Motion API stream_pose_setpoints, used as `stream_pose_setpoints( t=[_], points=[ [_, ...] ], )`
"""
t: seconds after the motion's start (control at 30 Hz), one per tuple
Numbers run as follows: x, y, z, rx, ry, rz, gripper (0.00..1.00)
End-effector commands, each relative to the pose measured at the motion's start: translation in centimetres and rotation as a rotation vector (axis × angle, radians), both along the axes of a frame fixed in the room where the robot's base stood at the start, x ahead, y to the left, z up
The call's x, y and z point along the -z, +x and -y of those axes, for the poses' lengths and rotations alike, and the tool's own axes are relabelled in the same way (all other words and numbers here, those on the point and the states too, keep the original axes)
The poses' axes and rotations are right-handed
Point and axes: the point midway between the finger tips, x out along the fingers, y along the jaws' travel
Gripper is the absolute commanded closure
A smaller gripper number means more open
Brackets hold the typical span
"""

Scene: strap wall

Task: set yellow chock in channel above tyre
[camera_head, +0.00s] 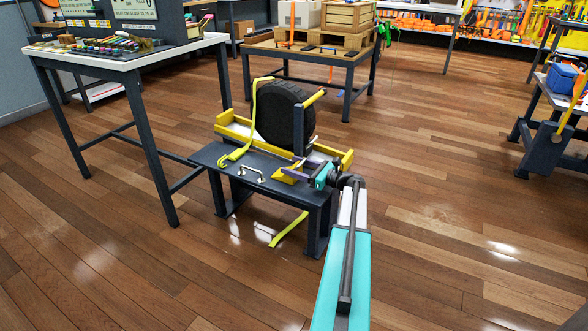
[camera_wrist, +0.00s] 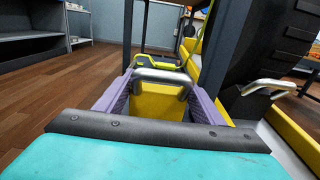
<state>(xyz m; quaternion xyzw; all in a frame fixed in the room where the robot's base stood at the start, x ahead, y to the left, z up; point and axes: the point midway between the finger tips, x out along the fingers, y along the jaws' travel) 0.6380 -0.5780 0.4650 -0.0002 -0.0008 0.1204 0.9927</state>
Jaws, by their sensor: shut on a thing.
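My gripper (camera_head: 291,171) is at the near side of a low dark bench, its purple fingers shut on the yellow chock (camera_head: 285,178). In the wrist view the chock (camera_wrist: 158,103) sits between both fingers, with its grey metal handle (camera_wrist: 160,75) at the top. The black tyre (camera_head: 284,116) stands upright in the yellow channel (camera_head: 343,159) on the bench, just beyond the chock. In the wrist view the tyre (camera_wrist: 262,45) is to the right of the chock. I cannot tell whether the chock touches the bench or channel.
A yellow strap (camera_head: 255,97) hangs over the tyre's left side. A metal handle (camera_head: 250,172) stands on the bench's near left. A dark post with a yellow bar (camera_head: 315,97) is beside the tyre.

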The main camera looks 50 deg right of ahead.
Motion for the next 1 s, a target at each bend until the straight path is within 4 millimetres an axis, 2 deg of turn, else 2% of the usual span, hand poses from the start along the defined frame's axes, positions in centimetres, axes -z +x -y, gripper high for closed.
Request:
stream_pose_setpoints(
  t=[0.27, 0.3, 0.4, 0.83, 1.0],
  points=[
    [0.0, 0.0, 0.0, 0.0, 0.001, 0.002, 0.71],
    [0.2, 0.0, 0.0, 0.0, 0.001, 0.0, 0.36],
    [0.2, 0.0, 0.0, 0.0, 0.001, 0.0, 0.19],
    [0.0, 0.0, -0.1, -0.001, 0.0, 0.0, 0.19],
    [-0.2, -1.2, 0.3, 0.001, 0.002, 0.0, 0.19]
  ],
)
